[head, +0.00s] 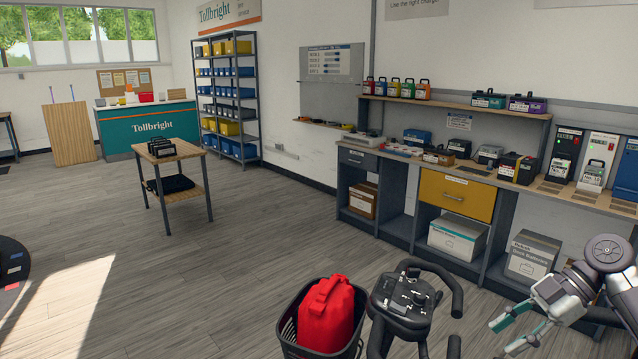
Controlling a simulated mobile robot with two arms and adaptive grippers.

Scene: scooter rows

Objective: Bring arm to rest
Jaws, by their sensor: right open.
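My right gripper (516,331) is at the lower right of the head view, on the end of my right arm (600,275). Its two green-tipped fingers are spread apart with nothing between them. It hangs in the air to the right of a scooter's black handlebar (410,300), with a visible gap in the picture. My left gripper and left arm do not show.
A black basket (289,342) with a red container (326,315) stands beside the handlebar. The workbench (390,167) with battery packs and a yellow drawer (457,195) runs along the right wall. A small table (188,149) stands mid-left. The middle floor (250,240) is clear.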

